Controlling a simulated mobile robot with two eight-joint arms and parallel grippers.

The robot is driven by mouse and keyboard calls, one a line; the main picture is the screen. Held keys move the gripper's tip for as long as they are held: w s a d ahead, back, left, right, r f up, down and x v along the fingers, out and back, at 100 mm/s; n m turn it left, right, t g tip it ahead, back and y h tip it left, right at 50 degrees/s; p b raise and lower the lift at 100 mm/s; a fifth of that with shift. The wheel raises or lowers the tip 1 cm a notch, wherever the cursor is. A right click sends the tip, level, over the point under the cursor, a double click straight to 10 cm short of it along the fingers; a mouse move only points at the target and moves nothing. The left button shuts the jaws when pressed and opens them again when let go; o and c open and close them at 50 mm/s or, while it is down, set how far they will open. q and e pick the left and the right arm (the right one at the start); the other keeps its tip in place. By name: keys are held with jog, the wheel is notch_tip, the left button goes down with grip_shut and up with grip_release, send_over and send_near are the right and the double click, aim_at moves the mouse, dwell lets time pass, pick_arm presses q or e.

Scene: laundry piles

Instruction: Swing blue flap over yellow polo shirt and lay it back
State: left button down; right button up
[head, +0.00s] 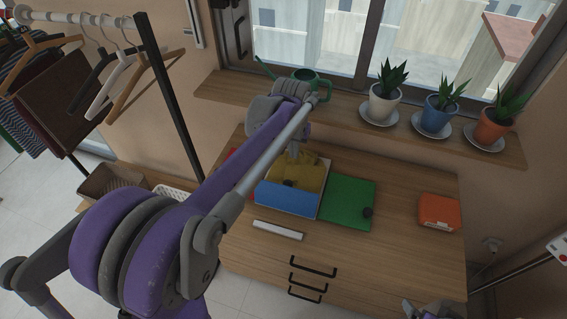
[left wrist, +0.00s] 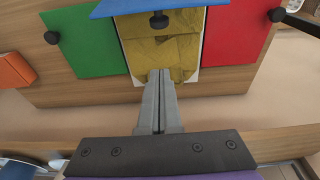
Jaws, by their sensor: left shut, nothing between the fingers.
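The yellow polo shirt (head: 298,174) lies folded on the white middle of a folding board on the wooden dresser. The blue flap (head: 290,199) is at the board's near end, its black knob beside the shirt's near part; I cannot tell how far it is tilted. In the left wrist view the blue flap (left wrist: 150,6) is at the top, with the shirt (left wrist: 160,48) below. My left gripper (left wrist: 160,75) is shut and empty, over the shirt's far end. It is partly hidden behind my arm in the head view. My right gripper (head: 430,308) shows only partly at the bottom edge.
The green flap (head: 345,200) lies flat on the right; the red flap (left wrist: 228,42) is on the other side. An orange box (head: 439,211) sits farther right. A white bar (head: 278,229) is in front. The shelf behind holds several potted plants and a green watering can (head: 313,83).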

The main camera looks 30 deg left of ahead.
aim_at(286, 195)
pick_arm(q)
jog(key=f, duration=0.3)
jog(key=w+f, duration=0.1)
jog(key=f, duration=0.2)
jog(key=w+f, duration=0.1)
jog(key=f, duration=0.3)
jog(key=shift+a, duration=0.25)
jog(key=s, duration=0.2)
jog(key=s+d+r, duration=0.1)
jog(key=s, duration=0.1)
jog(key=shift+a, duration=0.15)
